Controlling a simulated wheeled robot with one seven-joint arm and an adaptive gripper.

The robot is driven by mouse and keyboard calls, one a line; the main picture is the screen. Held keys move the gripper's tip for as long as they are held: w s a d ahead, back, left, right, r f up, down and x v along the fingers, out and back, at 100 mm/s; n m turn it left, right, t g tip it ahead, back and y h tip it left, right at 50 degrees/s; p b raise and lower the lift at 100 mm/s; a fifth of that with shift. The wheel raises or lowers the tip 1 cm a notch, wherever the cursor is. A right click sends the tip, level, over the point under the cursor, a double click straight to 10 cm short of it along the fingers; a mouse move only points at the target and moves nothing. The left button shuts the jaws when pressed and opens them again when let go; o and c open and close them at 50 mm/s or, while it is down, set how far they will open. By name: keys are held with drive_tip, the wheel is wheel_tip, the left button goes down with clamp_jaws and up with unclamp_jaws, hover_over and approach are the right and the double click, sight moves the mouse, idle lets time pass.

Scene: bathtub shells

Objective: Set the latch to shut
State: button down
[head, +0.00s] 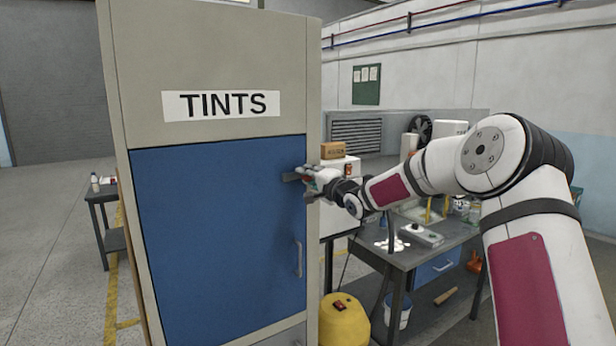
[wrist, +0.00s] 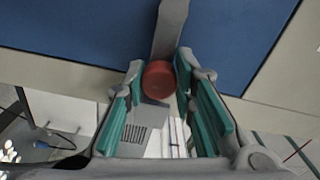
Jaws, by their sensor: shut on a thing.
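The latch is a grey lever with a reddish round end. In the wrist view the lever (wrist: 170,28) runs up across the blue door, and its round end (wrist: 158,80) sits between my fingertips. In the head view the latch (head: 291,177) lies about level at the upper right edge of the blue door (head: 215,230), partly hidden by my gripper. My gripper (head: 308,178), also in the wrist view (wrist: 157,74), is shut on the latch's end. The door looks flush in the cabinet (head: 215,60) marked TINTS.
A grey door handle (head: 298,258) is lower on the door. A cluttered workbench (head: 425,256) stands right of the cabinet under my arm, with a yellow container (head: 343,322) on the floor before it. A small table (head: 104,196) stands at left; the floor there is mostly clear.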

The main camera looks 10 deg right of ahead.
drive_tip(key=shift+f, duration=0.65)
drive_tip(key=c, duration=1.3)
unclamp_jaws()
drive_tip(key=shift+c, duration=0.2)
drive_tip(key=shift+r, duration=0.3)
drive_tip(key=v, duration=1.2)
drive_tip(key=shift+a, duration=0.1)
